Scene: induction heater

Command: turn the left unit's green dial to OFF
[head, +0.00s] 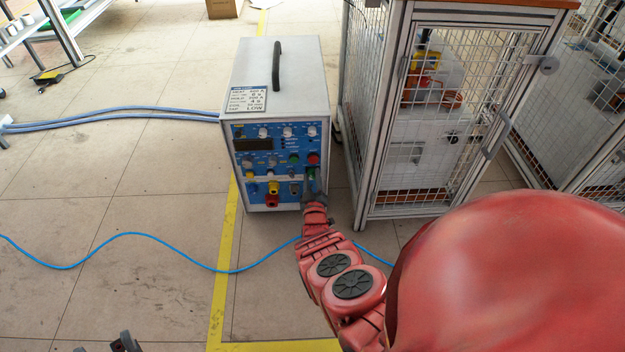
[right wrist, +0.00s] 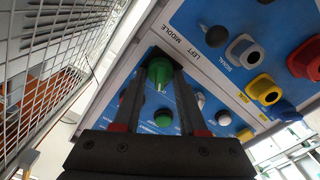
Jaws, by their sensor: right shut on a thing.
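The heater unit (head: 275,85) is a grey box with a black top handle and a blue control panel. The green dial (head: 311,173) is at the panel's lower right, and in the right wrist view it (right wrist: 159,71) sits near the panel's edge. My right gripper (head: 314,192) is at that dial. In the right wrist view its two dark fingers (right wrist: 158,80) are shut on the dial, one on each side. The dial's setting cannot be read. Dark tips of my left gripper (head: 122,344) show at the bottom edge, far from the unit.
A mesh cage (head: 440,120) stands close on the unit's right. Red, yellow, blue and black knobs and connectors (right wrist: 265,90) sit beside the dial on the panel. Blue cables (head: 120,120) run left from the unit, and a thin blue cable (head: 130,234) crosses the floor. The floor in front is mostly open.

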